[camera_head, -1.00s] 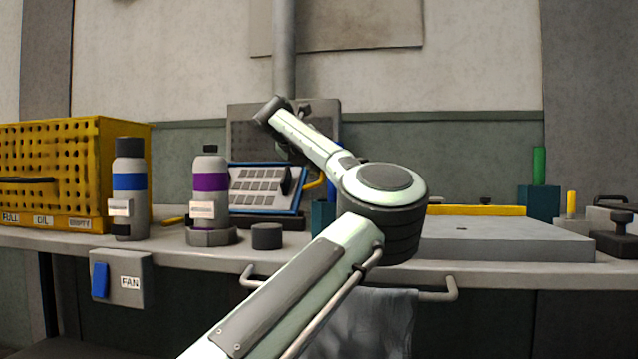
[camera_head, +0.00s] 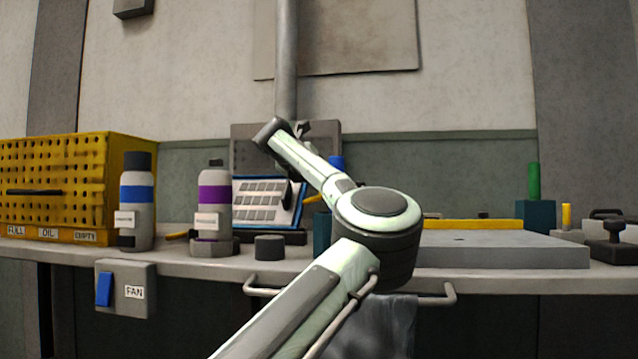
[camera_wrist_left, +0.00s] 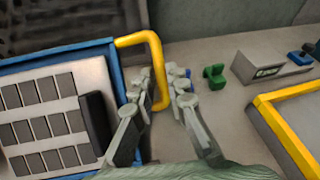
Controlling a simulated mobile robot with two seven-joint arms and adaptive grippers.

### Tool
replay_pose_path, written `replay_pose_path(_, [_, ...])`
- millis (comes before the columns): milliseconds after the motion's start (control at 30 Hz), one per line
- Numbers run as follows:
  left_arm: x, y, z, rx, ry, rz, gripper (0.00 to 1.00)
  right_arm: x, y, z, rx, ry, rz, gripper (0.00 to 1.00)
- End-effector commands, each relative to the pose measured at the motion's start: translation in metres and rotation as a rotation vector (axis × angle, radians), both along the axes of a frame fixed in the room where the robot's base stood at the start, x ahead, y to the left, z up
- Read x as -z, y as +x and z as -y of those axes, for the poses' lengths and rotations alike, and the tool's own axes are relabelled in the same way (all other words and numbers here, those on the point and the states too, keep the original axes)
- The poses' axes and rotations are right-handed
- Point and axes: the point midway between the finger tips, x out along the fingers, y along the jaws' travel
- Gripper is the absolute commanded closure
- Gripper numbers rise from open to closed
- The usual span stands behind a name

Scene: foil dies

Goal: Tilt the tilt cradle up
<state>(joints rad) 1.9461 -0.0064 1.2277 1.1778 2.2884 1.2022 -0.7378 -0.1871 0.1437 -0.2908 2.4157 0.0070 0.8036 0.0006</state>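The tilt cradle (camera_head: 268,203) is a blue-framed panel with rows of dark cells, leaning back on the bench behind the bottles. It also fills the left of the left wrist view (camera_wrist_left: 60,118). Its yellow handle (camera_wrist_left: 155,60) sticks out from its right side; in the head view only a small piece (camera_head: 312,199) shows. My left gripper (camera_wrist_left: 163,78) has its fingers apart, one on each side of the handle bar. I cannot tell whether either finger touches it. In the head view my forearm hides this gripper. My right gripper is in neither view.
Two bottles, one with a blue band (camera_head: 137,194) and one with a purple band (camera_head: 212,192), stand left of the cradle beside a dark round puck (camera_head: 269,247). A yellow perforated cabinet (camera_head: 55,180) is far left. A grey flat plate (camera_head: 500,250) lies at right.

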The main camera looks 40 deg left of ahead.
Motion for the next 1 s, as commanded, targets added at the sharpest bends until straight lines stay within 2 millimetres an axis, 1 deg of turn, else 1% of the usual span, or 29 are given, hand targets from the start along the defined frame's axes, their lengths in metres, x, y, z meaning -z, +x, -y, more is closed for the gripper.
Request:
replay_pose_path(33, [0.000, 0.000, 0.000, 0.000, -0.001, 0.001, 0.79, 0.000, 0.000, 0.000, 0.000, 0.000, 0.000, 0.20])
replay_pose_path(100, [0.000, 0.000, 0.000, -0.002, 0.000, 0.002, 0.70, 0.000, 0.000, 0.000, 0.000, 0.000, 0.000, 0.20])
replay_pose_path(133, [0.000, 0.000, 0.000, 0.000, 0.001, 0.003, 0.68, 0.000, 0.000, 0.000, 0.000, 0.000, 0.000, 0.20])
replay_pose_path(400, [-0.001, 0.000, 0.000, -0.002, 0.002, 0.003, 0.68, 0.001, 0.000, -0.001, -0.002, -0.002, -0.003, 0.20])
replay_pose_path(533, [-0.004, -0.007, 0.003, -0.002, 0.002, 0.006, 0.68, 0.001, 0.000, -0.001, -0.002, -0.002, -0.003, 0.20])
replay_pose_path(667, [-0.012, -0.027, 0.010, -0.003, 0.003, 0.008, 0.68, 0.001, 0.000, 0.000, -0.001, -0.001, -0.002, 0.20])
replay_pose_path(900, [-0.029, -0.073, 0.027, -0.003, 0.001, 0.007, 0.68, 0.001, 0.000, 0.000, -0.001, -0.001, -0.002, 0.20])
replay_pose_path(1000, [-0.034, -0.088, 0.032, -0.004, 0.001, 0.006, 0.68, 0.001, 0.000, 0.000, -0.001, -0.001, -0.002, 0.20])
